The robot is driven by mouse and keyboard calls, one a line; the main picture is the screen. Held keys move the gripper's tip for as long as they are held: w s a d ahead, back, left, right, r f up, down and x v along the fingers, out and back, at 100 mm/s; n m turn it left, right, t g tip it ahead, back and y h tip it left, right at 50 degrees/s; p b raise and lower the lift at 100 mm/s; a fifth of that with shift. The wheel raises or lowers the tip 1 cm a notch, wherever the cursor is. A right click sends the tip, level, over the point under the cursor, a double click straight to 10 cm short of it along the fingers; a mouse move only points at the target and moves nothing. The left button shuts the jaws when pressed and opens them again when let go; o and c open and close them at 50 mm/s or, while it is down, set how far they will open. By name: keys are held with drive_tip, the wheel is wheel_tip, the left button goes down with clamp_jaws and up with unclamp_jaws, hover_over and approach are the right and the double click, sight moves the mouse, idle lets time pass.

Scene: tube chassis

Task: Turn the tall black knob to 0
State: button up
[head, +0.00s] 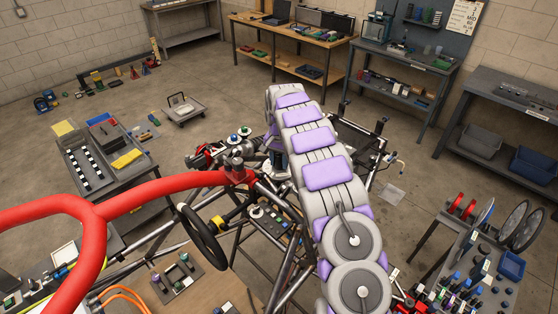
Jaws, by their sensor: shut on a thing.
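A small control panel (266,222) with several small knobs and buttons sits on the tube chassis, left of my arm. The knobs are too small to tell which is the tall black one, and no dial figures can be read. My grey arm with purple pads crosses the middle of the head view and covers whatever lies behind it, perhaps part of the panel's right side. I cannot see what the gripper touches.
A thick red tube (70,205) runs in from the left. A black steering wheel (202,238) stands left of the panel. A cart (105,160), workbenches (290,40) and a parts table at lower right surround the chassis.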

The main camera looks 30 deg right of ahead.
drive_tip(key=shift+c, duration=0.9)
drive_tip(key=shift+n, duration=0.3)
drive_tip(key=n, duration=0.2)
drive_tip(key=shift+n+b, duration=0.3)
drive_tip(key=shift+b, duration=0.1)
drive_tip(key=shift+n, duration=1.7)
drive_tip(key=o, duration=1)
drive_tip(key=shift+o, duration=0.2)
drive_tip(key=shift+a, duration=0.1)
